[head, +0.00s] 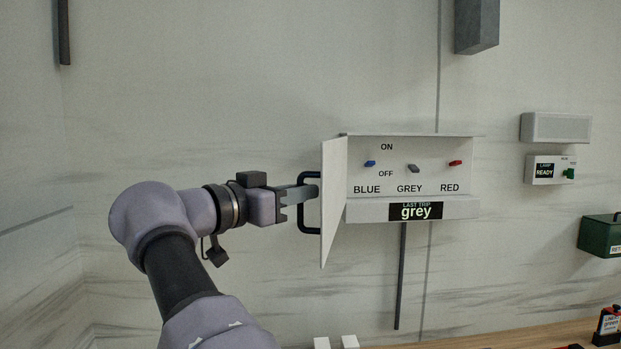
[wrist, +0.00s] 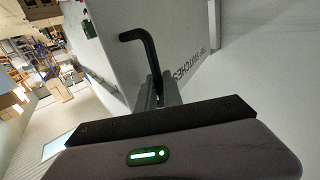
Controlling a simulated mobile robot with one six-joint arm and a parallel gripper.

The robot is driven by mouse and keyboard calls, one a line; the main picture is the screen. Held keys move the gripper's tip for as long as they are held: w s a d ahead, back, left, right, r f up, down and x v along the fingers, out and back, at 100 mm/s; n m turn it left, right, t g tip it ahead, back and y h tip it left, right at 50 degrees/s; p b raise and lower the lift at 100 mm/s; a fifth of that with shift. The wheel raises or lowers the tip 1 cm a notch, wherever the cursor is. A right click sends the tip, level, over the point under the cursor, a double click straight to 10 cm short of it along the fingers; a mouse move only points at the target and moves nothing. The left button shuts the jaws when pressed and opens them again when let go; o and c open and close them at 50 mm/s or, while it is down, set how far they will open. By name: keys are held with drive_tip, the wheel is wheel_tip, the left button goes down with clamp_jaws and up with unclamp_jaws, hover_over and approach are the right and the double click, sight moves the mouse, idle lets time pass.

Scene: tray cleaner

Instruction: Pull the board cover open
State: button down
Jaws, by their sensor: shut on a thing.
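The board cover (head: 333,205) is a white panel hinged at the left side of the switch board (head: 463,207). It stands swung out from the board, and the switches inside show. My gripper (head: 311,190) is shut on the cover's black handle (head: 302,225), which is on the cover's outer face. The handle also shows in the wrist view (wrist: 135,35), against the white cover (wrist: 119,50). Inside the board are a blue switch (head: 370,163), a grey switch (head: 413,168) and a red switch (head: 455,163). A display below them reads "LAST TRIP grey" (head: 415,211).
To the right on the wall are a small box reading "LAMP READY" (head: 550,170) and a grilled unit (head: 555,128). A green box (head: 600,235) is at the right edge. A wooden surface (head: 480,337) runs below.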

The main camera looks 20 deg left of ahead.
drive_tip(key=shift+r, duration=0.15)
drive_tip(key=c, duration=1.5)
unclamp_jaws()
drive_tip(key=p+v, duration=0.1)
drive_tip(key=v, duration=1.6)
drive_tip(key=shift+s, duration=0.2)
